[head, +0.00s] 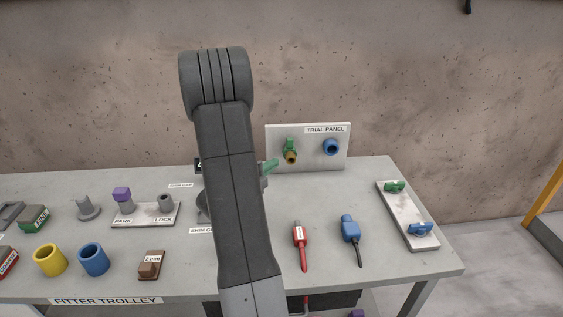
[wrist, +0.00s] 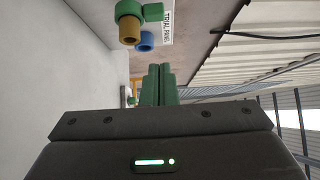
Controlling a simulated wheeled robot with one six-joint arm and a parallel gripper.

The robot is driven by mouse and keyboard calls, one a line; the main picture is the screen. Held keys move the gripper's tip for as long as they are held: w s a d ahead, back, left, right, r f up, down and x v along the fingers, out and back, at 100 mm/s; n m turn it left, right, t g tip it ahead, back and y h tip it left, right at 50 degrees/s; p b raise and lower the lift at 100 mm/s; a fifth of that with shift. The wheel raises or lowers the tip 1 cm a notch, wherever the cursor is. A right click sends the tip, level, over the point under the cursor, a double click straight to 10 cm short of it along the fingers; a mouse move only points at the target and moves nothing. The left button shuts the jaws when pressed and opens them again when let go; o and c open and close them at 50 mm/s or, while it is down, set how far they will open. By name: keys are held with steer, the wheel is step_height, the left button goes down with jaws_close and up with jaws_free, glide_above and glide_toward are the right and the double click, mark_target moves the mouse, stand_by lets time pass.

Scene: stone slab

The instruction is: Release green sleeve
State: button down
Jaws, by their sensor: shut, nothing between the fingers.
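On the white trial panel (head: 336,156) a green sleeve-like fitting (head: 290,144) with a brass-yellow end stands left of a blue ring fitting (head: 331,147). In the wrist view the green fitting (wrist: 130,9) is at the top, cut by the edge, with its brass end (wrist: 130,31) and the blue fitting (wrist: 146,42) close by. My gripper (wrist: 160,68) has green fingers that are together with nothing between them. It is apart from the fitting. In the head view my arm hides most of the gripper; only a green fingertip (head: 271,165) shows, below and left of the fitting.
The grey trolley top (head: 365,276) carries a red tool (head: 300,244), a blue tool (head: 350,228), a yellow ring (head: 50,260) and a blue ring (head: 93,259). A plate (head: 408,213) with green and blue pieces lies at right. The wall stands behind the panel.

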steer(key=shift+v, duration=1.25)
steer(key=shift+w, duration=0.1)
